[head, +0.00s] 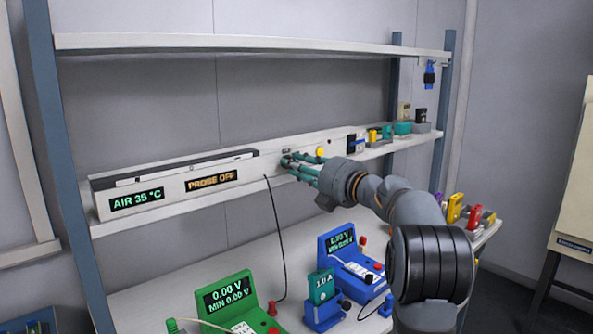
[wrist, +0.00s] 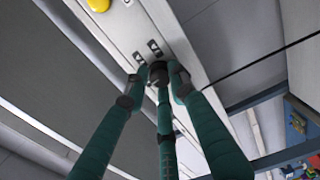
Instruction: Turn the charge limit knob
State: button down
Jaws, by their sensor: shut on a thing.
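My gripper (head: 290,162) has green fingers and reaches to the white panel along the front of the middle shelf. In the wrist view, its fingertips (wrist: 158,82) close around a small dark round knob (wrist: 157,69) on that panel, and they touch it. I take this for the charge limit knob. Small dark markings with light symbols sit on the panel beside it. In the head view the fingers mostly hide the knob, and I cannot read its setting.
A yellow button (head: 320,151) is close to the right of the fingers. The panel carries an "AIR 35 °C" display (head: 137,199) and a "PROBE OFF" display (head: 212,180). A black cable (head: 274,230) hangs below. Green (head: 228,298) and blue (head: 340,244) meters stand on the bench.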

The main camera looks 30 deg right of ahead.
jog(key=shift+d, duration=0.15)
dwell(0.3)
jog(key=c, duration=1.5)
grip_release()
jog(key=shift+o, duration=0.2)
jog(key=v, duration=1.2)
jog(key=x, duration=1.2)
